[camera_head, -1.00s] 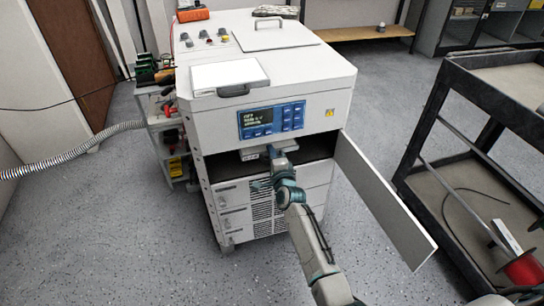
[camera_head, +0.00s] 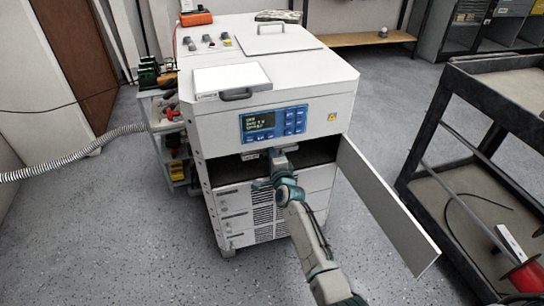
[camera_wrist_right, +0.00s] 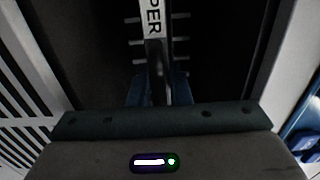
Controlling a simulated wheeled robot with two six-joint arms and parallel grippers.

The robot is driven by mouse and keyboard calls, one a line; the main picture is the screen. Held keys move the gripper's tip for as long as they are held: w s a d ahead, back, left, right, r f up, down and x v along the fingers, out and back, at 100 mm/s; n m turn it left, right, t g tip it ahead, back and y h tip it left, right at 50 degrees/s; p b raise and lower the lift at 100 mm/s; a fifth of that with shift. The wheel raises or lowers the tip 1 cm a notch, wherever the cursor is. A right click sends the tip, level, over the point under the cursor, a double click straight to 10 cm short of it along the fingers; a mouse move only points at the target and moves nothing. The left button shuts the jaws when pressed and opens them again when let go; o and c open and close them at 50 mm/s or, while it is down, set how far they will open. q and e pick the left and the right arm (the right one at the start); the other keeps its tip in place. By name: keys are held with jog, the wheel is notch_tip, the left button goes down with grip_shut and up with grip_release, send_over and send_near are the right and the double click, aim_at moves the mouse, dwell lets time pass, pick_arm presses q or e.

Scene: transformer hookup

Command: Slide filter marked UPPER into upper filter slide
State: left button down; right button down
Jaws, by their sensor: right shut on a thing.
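The filter marked UPPER (camera_wrist_right: 152,20) shows in the right wrist view as a narrow piece with a white label, of which I read "PER". My right gripper (camera_wrist_right: 158,88) is shut on its near end. In the head view the right gripper (camera_head: 280,158) is at the open front bay (camera_head: 318,150) of the white cabinet (camera_head: 215,125), just below the blue control panel. Only a small light part of the filter (camera_head: 250,155) shows there, under the bay's top edge. The rest of the filter and the upper slide are hidden in the dark bay. My left gripper is not in view.
An open door panel (camera_head: 385,205) sticks out to the right of the bay, close to my right arm. A dark cart (camera_head: 440,110) with a red spool (camera_head: 525,275) stands further right. Drawer fronts and a vent lie below the bay.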

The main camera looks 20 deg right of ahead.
jog(key=shift+w, duration=0.6)
jog(key=c, duration=1.3)
grip_release()
jog(key=shift+o, duration=0.2)
jog(key=shift+s, duration=0.15)
jog(key=shift+s+p, duration=0.3)
jog(key=shift+s, duration=2.1)
